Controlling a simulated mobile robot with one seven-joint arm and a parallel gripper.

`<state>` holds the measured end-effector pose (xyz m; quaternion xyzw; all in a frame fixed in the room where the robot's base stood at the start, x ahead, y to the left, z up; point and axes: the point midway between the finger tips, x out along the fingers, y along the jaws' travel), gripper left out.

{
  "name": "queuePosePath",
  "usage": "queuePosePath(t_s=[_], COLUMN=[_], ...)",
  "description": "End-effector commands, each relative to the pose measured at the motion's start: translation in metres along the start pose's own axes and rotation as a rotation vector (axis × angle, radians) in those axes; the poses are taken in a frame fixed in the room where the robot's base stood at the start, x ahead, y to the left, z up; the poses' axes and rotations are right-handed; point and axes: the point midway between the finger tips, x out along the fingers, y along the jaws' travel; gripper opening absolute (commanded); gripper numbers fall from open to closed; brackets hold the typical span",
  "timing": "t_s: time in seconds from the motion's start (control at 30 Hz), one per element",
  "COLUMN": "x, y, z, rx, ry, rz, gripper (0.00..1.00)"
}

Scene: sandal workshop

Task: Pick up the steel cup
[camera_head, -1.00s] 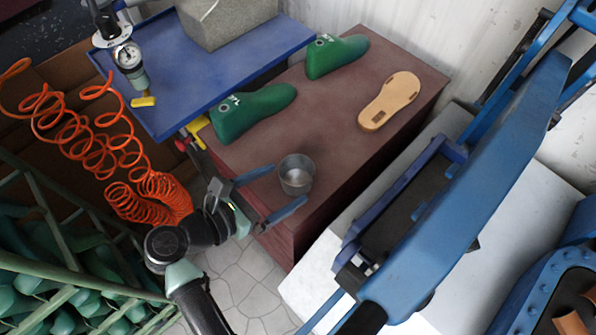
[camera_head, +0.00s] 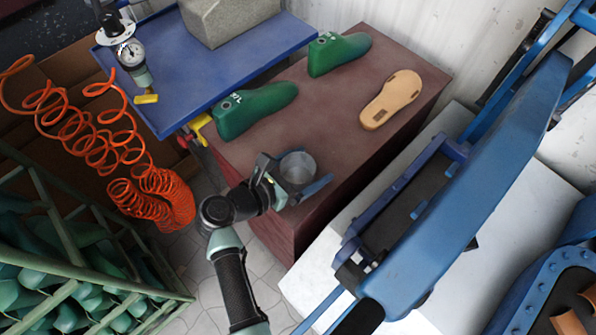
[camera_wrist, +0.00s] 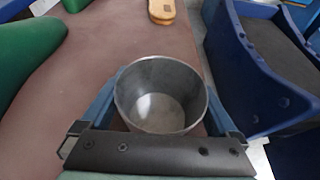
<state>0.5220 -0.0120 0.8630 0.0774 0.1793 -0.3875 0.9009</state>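The steel cup (camera_head: 298,166) stands upright and open-topped on the brown cabinet top near its front edge. It also shows in the wrist view (camera_wrist: 161,95), where I see down into its empty inside. My gripper (camera_head: 300,173) is low at the cup, with one blue finger on each side of it. The fingers are spread. In the wrist view they run along the cup's left and right sides, and contact with the wall cannot be made out. The cup's near lower side is partly hidden by my gripper.
Two green shoe lasts (camera_head: 256,108) (camera_head: 338,54) and a tan sole (camera_head: 391,99) lie farther back on the cabinet top (camera_head: 330,115). A blue machine (camera_head: 450,200) stands close on the right. A blue table (camera_head: 205,70) and orange coiled hose (camera_head: 110,150) are to the left.

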Motion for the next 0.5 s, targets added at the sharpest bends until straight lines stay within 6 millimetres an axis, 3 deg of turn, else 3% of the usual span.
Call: queuePosePath(t_s=[0.07, 0.33, 0.5], x=[-0.0002, -0.0004, -0.0005], y=[-0.0001, -0.0001, 0.0], z=[0.0, 0.0, 0.0002], rx=[0.0, -0.001, 0.0], ry=[0.0, 0.0, -0.001], rz=[0.0, 0.0, 0.0], gripper=[0.78, 0.3, 0.29])
